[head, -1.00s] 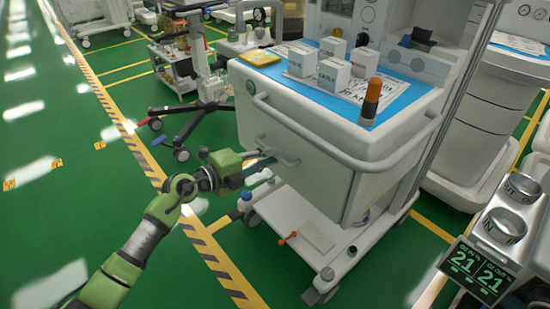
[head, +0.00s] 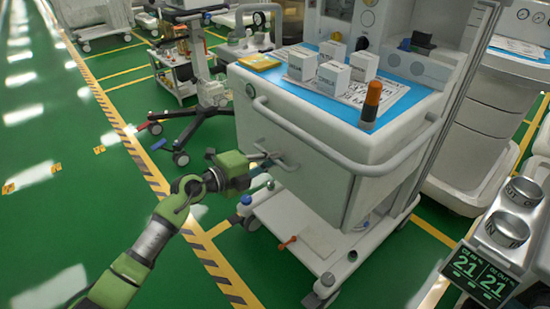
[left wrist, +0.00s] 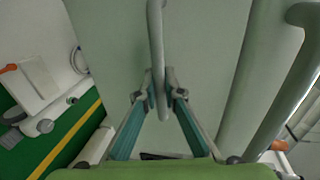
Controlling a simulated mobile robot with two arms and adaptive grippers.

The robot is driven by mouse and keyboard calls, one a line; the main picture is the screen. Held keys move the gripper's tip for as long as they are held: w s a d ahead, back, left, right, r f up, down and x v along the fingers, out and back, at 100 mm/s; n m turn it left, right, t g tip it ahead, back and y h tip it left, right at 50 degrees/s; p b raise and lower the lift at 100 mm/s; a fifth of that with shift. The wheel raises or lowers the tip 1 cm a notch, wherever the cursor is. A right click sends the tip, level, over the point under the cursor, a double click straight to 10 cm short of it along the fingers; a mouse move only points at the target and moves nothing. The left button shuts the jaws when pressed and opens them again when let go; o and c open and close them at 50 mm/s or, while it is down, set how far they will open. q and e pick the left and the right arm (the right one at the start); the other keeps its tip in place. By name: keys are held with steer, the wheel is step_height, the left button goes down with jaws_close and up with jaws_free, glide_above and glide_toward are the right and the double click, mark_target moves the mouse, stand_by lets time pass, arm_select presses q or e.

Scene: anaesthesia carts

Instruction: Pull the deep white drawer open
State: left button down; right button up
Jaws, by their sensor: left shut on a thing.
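The deep white drawer (head: 318,178) is the tall pale front on the side of the white anaesthesia cart, below its blue top. Its front looks flush with the cart body. A light bar handle (head: 289,165) sticks out from the drawer front. My left gripper (head: 268,160) reaches it from the left and is shut on this handle. In the left wrist view the handle (left wrist: 157,45) runs down between the two fingertips of the left gripper (left wrist: 161,92), with the drawer front (left wrist: 115,45) behind it. My right gripper is in neither view.
A long white rail (head: 330,153) curves along the cart's top edge, above the handle. Small white boxes (head: 332,78) and an orange-topped cylinder (head: 371,103) stand on top. The cart's wheeled base (head: 290,240) juts out below. Green floor (head: 70,215) lies free at left.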

arm_select(q)
steer(key=shift+s+a, duration=0.25)
steer(key=f+p+v, duration=0.2)
steer(key=v, duration=0.9)
steer(key=f+p+v, duration=0.2)
steer(key=v, duration=0.9)
steer(key=shift+s+a+f, duration=0.4)
steer(key=shift+s+a, duration=0.2)
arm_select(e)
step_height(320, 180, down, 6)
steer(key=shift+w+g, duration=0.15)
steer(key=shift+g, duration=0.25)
